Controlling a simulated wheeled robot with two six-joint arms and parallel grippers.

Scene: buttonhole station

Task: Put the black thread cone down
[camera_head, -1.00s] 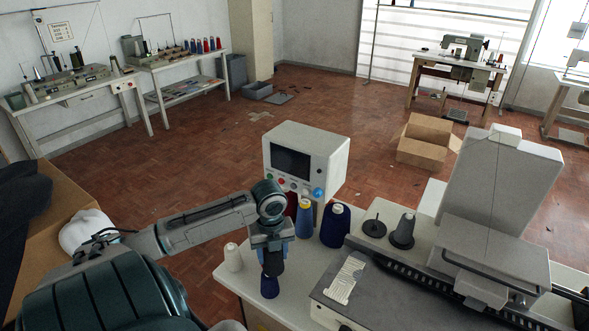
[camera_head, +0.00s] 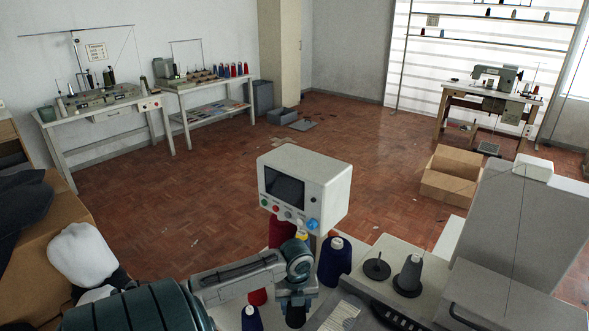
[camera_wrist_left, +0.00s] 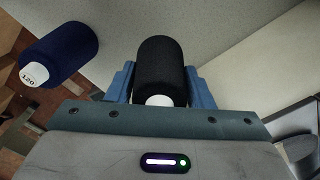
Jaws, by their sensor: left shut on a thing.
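My left gripper (camera_head: 296,297) is low over the near part of the station table, in front of the control box. In the left wrist view its two blue fingers are shut on the black thread cone (camera_wrist_left: 163,68), one on each side, with the cone's pale tip towards the camera. In the head view the cone is mostly hidden by the gripper; I cannot tell whether its base touches the table. A navy cone (camera_wrist_left: 58,54) marked 120 lies to the left in the wrist view, apart from the gripper. My right gripper is out of view.
The control box (camera_head: 304,187) stands behind the gripper. A dark blue cone (camera_head: 335,262) stands right of it, then an empty spindle disc (camera_head: 377,268) and a grey cone (camera_head: 409,275). A red cone (camera_head: 282,232) is behind; another blue cone (camera_head: 251,319) is at front left.

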